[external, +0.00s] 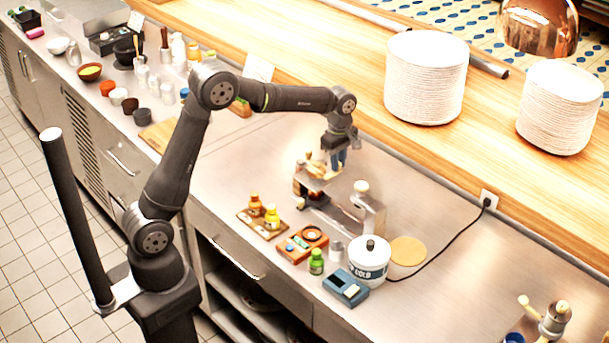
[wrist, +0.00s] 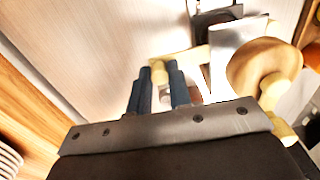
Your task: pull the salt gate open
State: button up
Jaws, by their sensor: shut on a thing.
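A small device with a pale wooden top (external: 316,172) and a dark reddish lower part stands on the steel counter. I take it to hold the salt gate, but the gate plate itself is hard to make out. My gripper (external: 338,160) is over its right side, pointing down. In the wrist view my gripper's blue fingers (wrist: 158,88) are close together around a pale yellow handle (wrist: 158,72), which joins a pale bar running right. A round tan part with a pale knob (wrist: 272,88) is to the right of the fingers.
A metal stand with a cream knob (external: 361,187) is close on the right. Plate stacks (external: 427,80) stand on the wooden ledge.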

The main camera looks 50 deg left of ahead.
jog(key=shift+w, duration=0.1)
jog(key=o, duration=0.6)
jog(key=shift+r, duration=3)
notch_tip(320, 180, down, 6)
jog(key=shift+f, duration=0.1)
jog(key=shift+r, duration=0.5)
